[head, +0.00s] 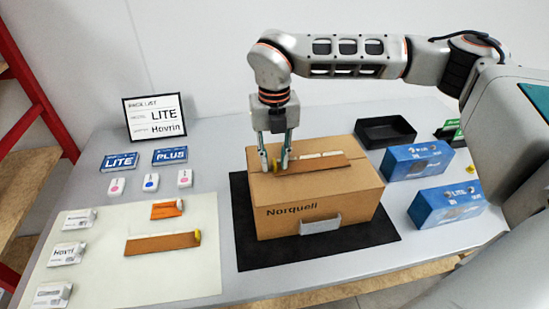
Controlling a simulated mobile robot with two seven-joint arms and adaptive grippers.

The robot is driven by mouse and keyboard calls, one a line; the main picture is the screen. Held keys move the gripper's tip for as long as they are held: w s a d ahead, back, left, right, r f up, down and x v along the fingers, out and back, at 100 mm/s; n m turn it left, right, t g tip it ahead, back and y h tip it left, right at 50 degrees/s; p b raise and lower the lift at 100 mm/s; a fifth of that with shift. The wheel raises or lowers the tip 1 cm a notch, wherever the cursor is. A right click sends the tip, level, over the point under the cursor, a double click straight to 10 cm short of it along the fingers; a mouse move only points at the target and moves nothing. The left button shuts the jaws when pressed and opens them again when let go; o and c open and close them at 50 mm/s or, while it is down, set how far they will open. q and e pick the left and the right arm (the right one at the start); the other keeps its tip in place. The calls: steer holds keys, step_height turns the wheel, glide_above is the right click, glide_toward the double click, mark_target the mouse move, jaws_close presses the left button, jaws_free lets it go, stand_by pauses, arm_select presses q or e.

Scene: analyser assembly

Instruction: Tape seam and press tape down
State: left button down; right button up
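A closed cardboard box (340,200) marked "Norqueli" stands on a black mat. A brown tape strip (318,167) lies along its top, with a white strip along the far side. A yellow tab (276,167) shows at the tape's left end. My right gripper (275,164) points down at this end, fingers apart on either side of the tab; a gap shows between them. Whether the fingertips touch the box top is too small to tell. Another brown strip with a yellow end (160,243) lies on the pale sheet at left. My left gripper is out of view.
A short orange piece (167,210) and several white label holders lie on the pale sheet (120,280). Two blue boxes (418,160) (447,203) and a black tray (385,129) stand right of the cardboard box. A framed sign (155,117) stands behind, left.

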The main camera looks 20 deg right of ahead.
steer(key=shift+r, duration=0.15)
steer(key=shift+r+p, duration=1)
steer(key=shift+r, duration=0.55)
steer(key=shift+r+p, duration=1)
steer(key=shift+r, duration=0.85)
